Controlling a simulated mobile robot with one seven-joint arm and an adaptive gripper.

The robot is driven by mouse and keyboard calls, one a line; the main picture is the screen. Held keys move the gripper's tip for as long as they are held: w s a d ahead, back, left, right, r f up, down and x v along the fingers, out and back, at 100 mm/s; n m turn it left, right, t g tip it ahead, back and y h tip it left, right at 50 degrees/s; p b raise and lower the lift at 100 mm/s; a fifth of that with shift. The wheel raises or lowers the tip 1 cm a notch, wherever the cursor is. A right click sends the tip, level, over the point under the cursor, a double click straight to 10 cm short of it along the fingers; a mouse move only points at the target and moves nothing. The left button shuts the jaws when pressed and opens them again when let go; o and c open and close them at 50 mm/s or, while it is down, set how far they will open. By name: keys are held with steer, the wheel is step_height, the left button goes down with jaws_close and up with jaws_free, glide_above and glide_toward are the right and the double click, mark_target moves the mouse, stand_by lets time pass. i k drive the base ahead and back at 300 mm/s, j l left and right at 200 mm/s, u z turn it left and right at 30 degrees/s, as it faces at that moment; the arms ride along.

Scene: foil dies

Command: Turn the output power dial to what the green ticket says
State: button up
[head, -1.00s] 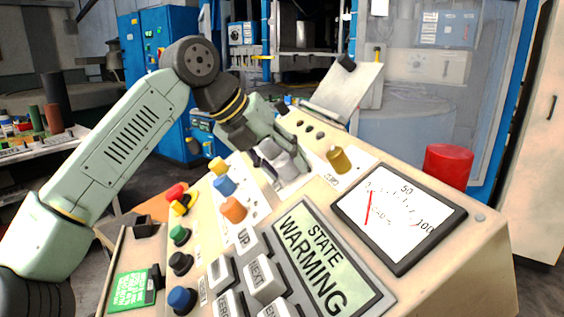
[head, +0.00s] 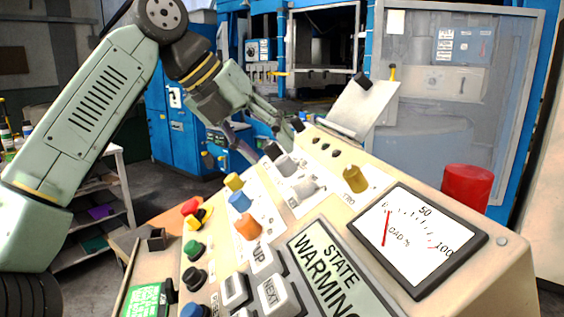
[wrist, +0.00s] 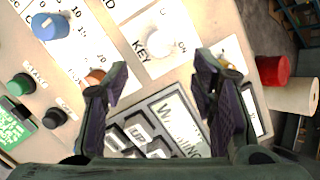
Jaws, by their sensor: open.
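The green ticket (head: 146,301) lies at the console's lower left in the head view, partly cut off; its writing is too small to read. It also shows at the left edge of the wrist view (wrist: 12,128). A blue dial (head: 240,201) with numbers around it stands between a yellow dial (head: 233,181) and an orange dial (head: 248,227). I cannot read which is the output power dial. My gripper (head: 268,140) is open and empty above the console's far part. In the wrist view, its fingers (wrist: 163,70) frame the panel near the white KEY knob (wrist: 165,42).
A red-and-yellow button (head: 191,208) stands left of the dials. A tilted board (head: 362,108) rises at the back.

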mark_target(246, 224)
steer(key=k+j, duration=0.15)
steer(key=j, duration=0.15)
steer(key=k+j, duration=0.1)
steer(key=j, duration=0.25)
steer(key=k+j, duration=0.15)
steer(key=j, duration=0.15)
steer(key=k+j, duration=0.1)
steer(key=j, duration=0.25)
